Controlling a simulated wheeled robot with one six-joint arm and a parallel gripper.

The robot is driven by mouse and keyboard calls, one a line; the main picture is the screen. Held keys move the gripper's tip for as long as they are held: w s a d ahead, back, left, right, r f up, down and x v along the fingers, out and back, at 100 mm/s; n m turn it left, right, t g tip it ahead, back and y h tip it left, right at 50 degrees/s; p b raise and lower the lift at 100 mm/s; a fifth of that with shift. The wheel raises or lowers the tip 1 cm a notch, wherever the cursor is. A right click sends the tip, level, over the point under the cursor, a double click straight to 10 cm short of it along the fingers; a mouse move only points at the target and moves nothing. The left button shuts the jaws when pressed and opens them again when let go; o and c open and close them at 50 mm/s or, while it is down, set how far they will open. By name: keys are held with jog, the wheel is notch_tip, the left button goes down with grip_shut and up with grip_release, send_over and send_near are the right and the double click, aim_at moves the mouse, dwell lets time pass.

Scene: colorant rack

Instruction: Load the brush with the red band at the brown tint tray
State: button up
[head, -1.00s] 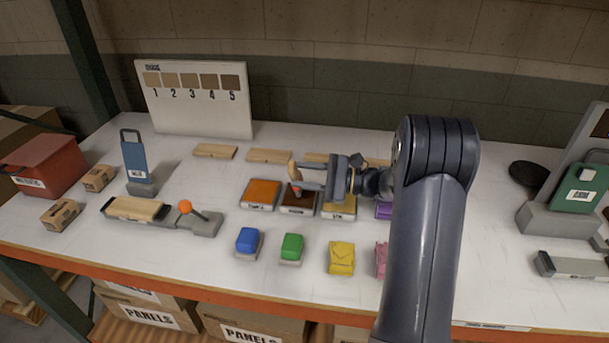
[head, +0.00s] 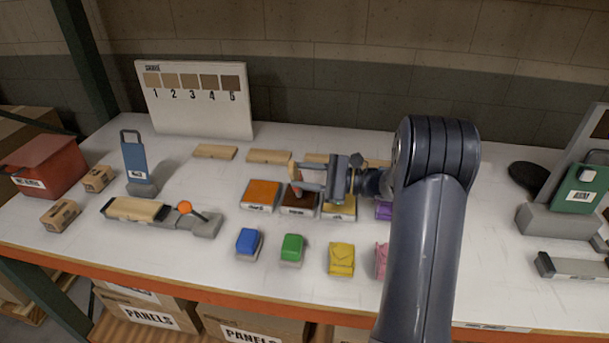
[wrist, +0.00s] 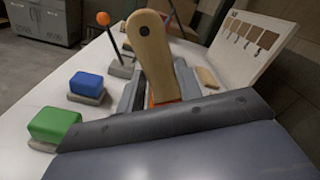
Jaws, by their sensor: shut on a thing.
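My gripper (head: 304,177) is shut on a brush, whose pale wooden handle (head: 291,171) sticks up past the fingers in the head view. The handle (wrist: 150,48) stands upright between the jaws in the wrist view. A little red-orange shows low behind the handle; I cannot tell whether it is the band or something beyond.
Blue (head: 248,241), green (head: 292,247) and yellow (head: 341,258) items stand in front. An orange-knobbed lever (head: 185,207) is at left. A numbered shade board (head: 200,115) stands behind.

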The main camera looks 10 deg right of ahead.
notch_tip(320, 180, up, 7)
jog(key=p, duration=0.3)
jog(key=shift+p, duration=0.35)
jog(key=shift+f, duration=0.15)
